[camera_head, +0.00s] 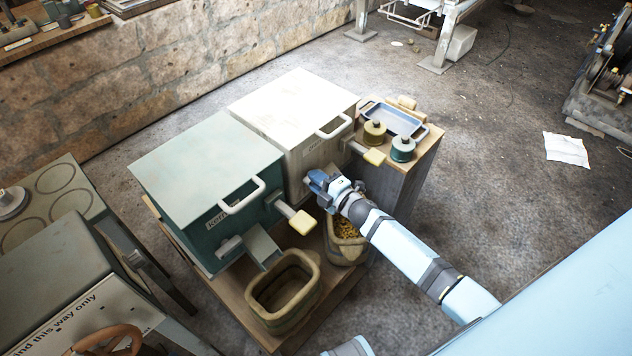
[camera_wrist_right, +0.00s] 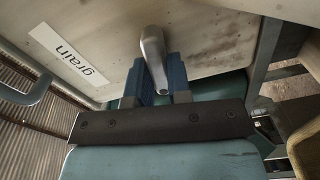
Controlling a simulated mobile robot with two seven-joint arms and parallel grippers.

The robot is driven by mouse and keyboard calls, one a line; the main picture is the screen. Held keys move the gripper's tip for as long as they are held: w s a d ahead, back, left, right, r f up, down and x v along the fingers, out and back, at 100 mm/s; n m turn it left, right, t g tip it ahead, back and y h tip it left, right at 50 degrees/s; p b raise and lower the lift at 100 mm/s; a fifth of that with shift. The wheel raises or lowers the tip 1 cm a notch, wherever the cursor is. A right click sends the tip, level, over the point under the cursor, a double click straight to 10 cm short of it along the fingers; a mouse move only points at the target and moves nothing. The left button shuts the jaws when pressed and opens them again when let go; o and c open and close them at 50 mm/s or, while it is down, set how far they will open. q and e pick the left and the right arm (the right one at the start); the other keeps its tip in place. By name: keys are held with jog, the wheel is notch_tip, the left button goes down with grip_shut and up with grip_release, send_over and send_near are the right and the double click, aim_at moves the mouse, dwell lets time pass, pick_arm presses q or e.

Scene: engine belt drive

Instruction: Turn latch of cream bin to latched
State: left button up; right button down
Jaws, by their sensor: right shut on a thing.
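The cream bin (camera_head: 290,108) stands behind the teal bin on a wooden stand. Its front fills the upper part of the right wrist view, with a white "grain" label (camera_wrist_right: 66,52). The latch (camera_wrist_right: 152,50) is a grey metal lever on that front. My right gripper (camera_head: 317,180) is at the bin's front, and its blue fingers also show in the right wrist view (camera_wrist_right: 162,82). They are shut on the latch, one on each side. In the head view the gripper hides the latch. My left gripper is not in view.
The teal bin (camera_head: 208,185) stands at left. A lever with a yellow grip (camera_head: 373,156) sticks out right of my gripper. A tub of grain (camera_head: 345,240) is below my arm, beside an empty tub (camera_head: 284,290). Two small canisters (camera_head: 402,148) and a tray stand behind.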

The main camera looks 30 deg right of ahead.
jog(key=shift+f+n+b, duration=0.1)
jog(key=shift+n+b, duration=0.3)
jog(key=shift+n, duration=0.6)
jog(key=c, duration=1.1)
grip_release()
jog(key=shift+o, duration=0.2)
jog(key=v, duration=1.4)
jog(key=shift+p, duration=0.4)
